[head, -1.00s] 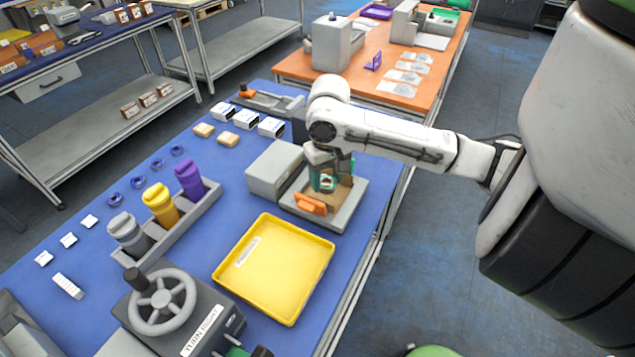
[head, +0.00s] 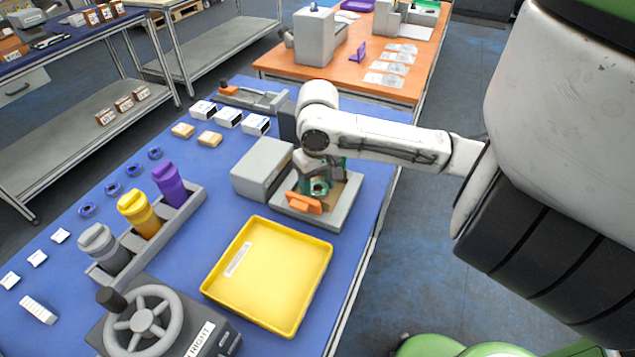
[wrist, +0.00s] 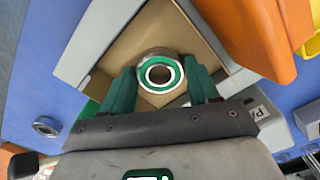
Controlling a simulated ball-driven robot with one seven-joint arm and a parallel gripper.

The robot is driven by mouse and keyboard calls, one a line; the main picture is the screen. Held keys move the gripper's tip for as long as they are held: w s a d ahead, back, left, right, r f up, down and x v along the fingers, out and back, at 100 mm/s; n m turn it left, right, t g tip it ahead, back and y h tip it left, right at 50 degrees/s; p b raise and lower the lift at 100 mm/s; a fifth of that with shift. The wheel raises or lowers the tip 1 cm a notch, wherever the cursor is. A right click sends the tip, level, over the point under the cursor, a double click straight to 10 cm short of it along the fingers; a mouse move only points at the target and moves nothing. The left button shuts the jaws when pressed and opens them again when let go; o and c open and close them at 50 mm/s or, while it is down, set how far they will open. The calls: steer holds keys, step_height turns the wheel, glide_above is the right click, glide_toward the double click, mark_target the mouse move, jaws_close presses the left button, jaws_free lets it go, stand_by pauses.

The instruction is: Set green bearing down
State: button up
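The green bearing (wrist: 160,73), a metal ring with a green face, sits between the two green fingers of my gripper (wrist: 161,88) in the wrist view. The fingers lie against its left and right sides. Below it is the tan bed of a grey station (wrist: 105,28). In the head view, the bearing (head: 319,187) and my gripper (head: 322,178) are low over the station (head: 340,205). I cannot tell whether the bearing touches the bed.
An orange block (head: 303,204) stands at the station's front. A grey box (head: 262,168) is to its left and a yellow tray (head: 268,318) in front. A rack (head: 150,248) with grey, yellow and purple bottles and a handwheel (head: 143,320) are further left.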

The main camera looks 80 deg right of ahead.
mark_target(318, 188)
steer(key=o, duration=0.3)
step_height(318, 188, up, 12)
steer(key=shift+r+p, duration=0.2)
steer(key=shift+p, duration=0.3)
stand_by(0.3)
